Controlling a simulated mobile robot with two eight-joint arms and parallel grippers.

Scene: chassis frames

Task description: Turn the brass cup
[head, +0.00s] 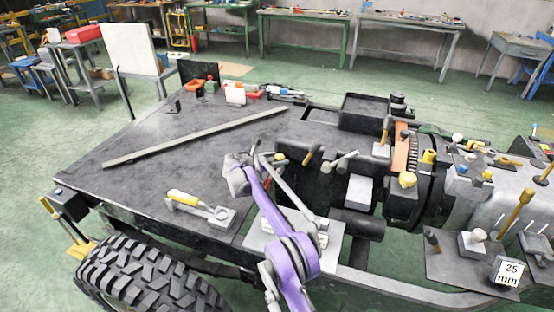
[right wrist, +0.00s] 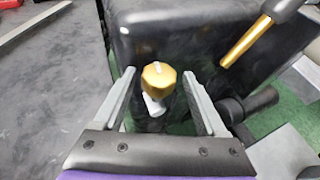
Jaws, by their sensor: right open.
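The brass cup (right wrist: 157,76) shows in the right wrist view as a small gold faceted cap with a pale mark on top. A whitish piece sits just below it, against a dark block. My right gripper (right wrist: 159,74) is open, with one finger on each side of the cup and a visible gap to both. In the head view the brass cup (head: 280,157) is a small yellow spot just right of my right gripper (head: 258,153), at the end of my purple arm. My left gripper is not in view.
A black lever with a brass shaft (right wrist: 246,42) stands close on the right; it also shows in the head view (head: 312,154). A long grey bar (head: 190,136) and a yellow-handled tool (head: 190,201) lie on the dark deck (head: 150,165). Machinery crowds the right.

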